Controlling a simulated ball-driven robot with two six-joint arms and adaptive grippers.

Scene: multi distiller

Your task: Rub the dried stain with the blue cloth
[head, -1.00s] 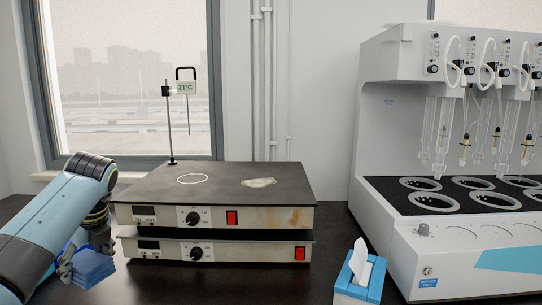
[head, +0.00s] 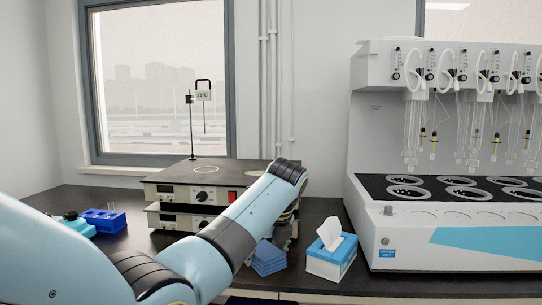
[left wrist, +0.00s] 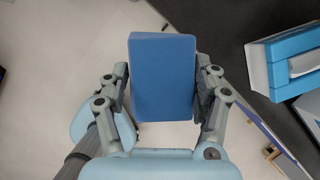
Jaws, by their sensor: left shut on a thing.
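The blue cloth (head: 268,259) is a folded, thick pad. My left gripper (head: 282,238) is shut on it, in front of the stacked hotplates (head: 172,191) and left of the tissue box. In the left wrist view the cloth (left wrist: 163,78) sits between both fingers, with pale floor and the dark bench edge below. The top hotplate's dark plate carries a white ring (head: 208,169). The pale patch and the brownish front marks seen earlier to the right on the hotplate are covered by my left arm now. My right gripper is not in view.
A blue and white tissue box (head: 331,262) stands close to the right of the cloth. The large white distiller (head: 460,225) fills the right side. A blue rack (head: 103,219) is at the left. A thermometer stand (head: 191,125) rises behind the hotplates.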

